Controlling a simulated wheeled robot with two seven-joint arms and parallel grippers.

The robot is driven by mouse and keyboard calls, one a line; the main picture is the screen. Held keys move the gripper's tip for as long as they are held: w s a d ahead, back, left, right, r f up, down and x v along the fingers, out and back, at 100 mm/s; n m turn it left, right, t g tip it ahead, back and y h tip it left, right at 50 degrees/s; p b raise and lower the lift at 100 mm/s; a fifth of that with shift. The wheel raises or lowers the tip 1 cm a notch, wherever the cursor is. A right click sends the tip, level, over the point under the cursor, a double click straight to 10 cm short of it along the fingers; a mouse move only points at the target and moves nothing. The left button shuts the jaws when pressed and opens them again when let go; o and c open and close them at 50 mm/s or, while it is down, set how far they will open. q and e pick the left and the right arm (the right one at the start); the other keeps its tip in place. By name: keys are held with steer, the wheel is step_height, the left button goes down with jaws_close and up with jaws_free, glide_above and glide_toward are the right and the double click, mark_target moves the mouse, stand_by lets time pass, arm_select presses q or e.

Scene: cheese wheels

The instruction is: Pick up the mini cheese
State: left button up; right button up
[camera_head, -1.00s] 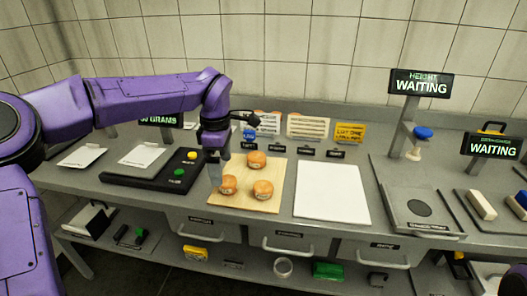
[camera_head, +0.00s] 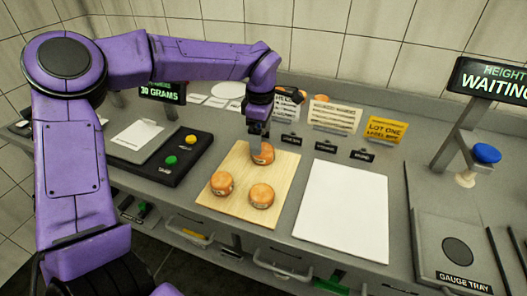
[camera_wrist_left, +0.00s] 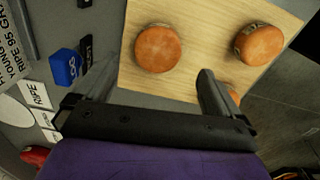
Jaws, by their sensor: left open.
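Three small orange cheese wheels sit on a light wooden board (camera_head: 281,191): one at the back (camera_head: 262,156), one at front left (camera_head: 222,183) and one at front right (camera_head: 261,196). They look alike in size. My left gripper (camera_head: 258,143) is open at the back cheese, and its fingers hide part of that cheese. In the left wrist view, one cheese (camera_wrist_left: 158,48) lies ahead between the open fingers (camera_wrist_left: 155,68). Another cheese (camera_wrist_left: 258,44) is at the right, and a third is mostly hidden behind the right finger. Contact cannot be told. My right gripper is not in view.
A white sheet (camera_head: 345,212) lies right of the board. A black scale panel with yellow and green buttons (camera_head: 171,160) is at left. Small label holders and signs (camera_head: 335,116) stand behind. The gauge tray (camera_head: 458,250) is at far right.

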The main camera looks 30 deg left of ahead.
mark_target(263, 149)
arm_select(q)
steer(key=f, duration=0.5)
steer(key=shift+w+d+f+p, duration=0.2)
steer(key=shift+w+f+p, duration=0.15)
steer(key=shift+w, duration=0.05)
steer(key=shift+s+f, duration=0.15)
steer(key=c, duration=1.2)
